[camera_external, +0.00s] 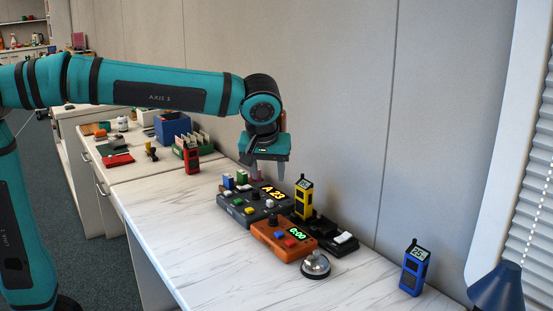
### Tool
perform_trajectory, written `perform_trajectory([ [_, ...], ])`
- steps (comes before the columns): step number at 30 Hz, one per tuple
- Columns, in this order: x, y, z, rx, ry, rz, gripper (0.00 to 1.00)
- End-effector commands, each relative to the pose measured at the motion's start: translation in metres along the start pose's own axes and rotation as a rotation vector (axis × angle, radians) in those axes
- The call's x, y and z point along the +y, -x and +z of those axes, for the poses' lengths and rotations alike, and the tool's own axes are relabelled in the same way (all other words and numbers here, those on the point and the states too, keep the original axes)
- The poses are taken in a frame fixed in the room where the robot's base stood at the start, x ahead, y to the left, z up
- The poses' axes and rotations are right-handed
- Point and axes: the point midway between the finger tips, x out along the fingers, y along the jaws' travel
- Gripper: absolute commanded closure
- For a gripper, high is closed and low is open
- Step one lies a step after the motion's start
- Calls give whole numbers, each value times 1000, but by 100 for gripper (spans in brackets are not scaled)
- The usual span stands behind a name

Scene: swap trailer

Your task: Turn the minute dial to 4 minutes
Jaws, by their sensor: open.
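An orange timer box (263,236) stands on the white marble-patterned counter. Its green display (297,234) reads 0:00. A black dial (273,220) stands at its back left corner, with a blue button (279,235) and a red button (290,243) in front. Any mark on the dial is too small to read. My gripper (267,177) is open and empty, pointing down above the far side of the dark grey box, behind and above the timer. It is apart from the dial.
The dark grey box (237,212) with display "A 23" and several buttons adjoins the timer. A yellow handset (304,198), black device (334,237) and silver bell (315,265) stand close by. A blue handset (414,269) is at right. The counter's front left (170,215) is clear.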

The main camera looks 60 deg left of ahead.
Motion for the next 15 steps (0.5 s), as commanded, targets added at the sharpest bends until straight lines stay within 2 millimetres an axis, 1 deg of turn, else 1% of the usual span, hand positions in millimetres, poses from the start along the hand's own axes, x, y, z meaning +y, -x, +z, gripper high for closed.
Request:
perform_trajectory([
  [5, -1, -26, 0, -1, -1, -2, 53],
  [15, -1, -87, 0, -1, -1, -1, 53],
])
